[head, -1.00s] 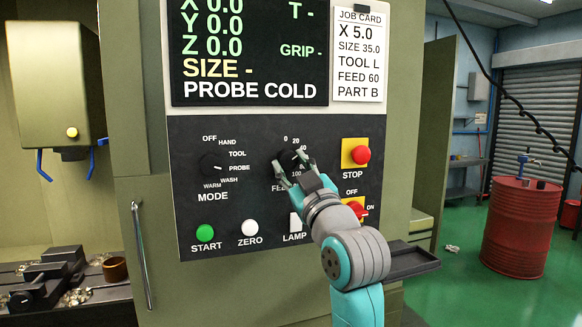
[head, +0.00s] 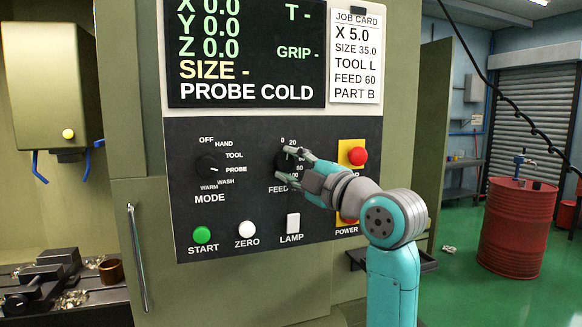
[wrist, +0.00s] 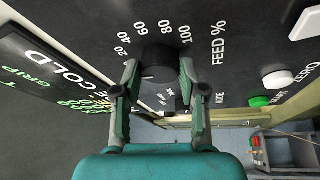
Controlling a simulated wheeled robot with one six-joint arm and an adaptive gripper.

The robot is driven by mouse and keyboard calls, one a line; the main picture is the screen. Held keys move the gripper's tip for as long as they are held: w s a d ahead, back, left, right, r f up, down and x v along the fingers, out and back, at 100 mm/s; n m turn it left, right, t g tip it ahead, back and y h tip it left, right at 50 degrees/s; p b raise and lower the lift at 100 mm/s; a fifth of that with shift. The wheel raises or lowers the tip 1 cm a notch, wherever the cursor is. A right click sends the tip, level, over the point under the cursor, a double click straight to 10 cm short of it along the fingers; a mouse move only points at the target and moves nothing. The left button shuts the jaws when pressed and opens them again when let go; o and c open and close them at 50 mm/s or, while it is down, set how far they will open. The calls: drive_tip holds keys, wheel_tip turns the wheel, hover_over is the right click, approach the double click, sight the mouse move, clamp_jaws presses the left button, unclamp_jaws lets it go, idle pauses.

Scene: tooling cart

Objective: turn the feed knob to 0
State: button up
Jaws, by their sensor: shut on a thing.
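The round black feed knob (head: 281,160) sits on the dark control panel (head: 240,135), with a scale from 0 to 100 around it. My gripper (head: 284,163) is at the knob with one finger above and one below it in the head view. In the wrist view my gripper (wrist: 158,75) has its two fingers on opposite sides of the knob (wrist: 158,60), shut on it. The knob's pointer mark is hidden, so I cannot tell its exact setting. My gripper covers part of the scale in the head view.
The mode knob (head: 210,168) is to the left, pointing near PROBE. Below are the START button (head: 202,235), ZERO button (head: 247,230) and LAMP switch (head: 293,223). The red STOP button (head: 357,156) is close to my arm, which partly covers the power switch (head: 349,217).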

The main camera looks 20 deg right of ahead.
drive_tip(key=shift+n, duration=0.6)
drive_tip(key=shift+g, duration=0.3)
drive_tip(key=o, duration=1.1)
drive_tip(key=shift+o, duration=0.2)
drive_tip(key=v, duration=1.2)
drive_tip(key=shift+w+d+f, duration=0.1)
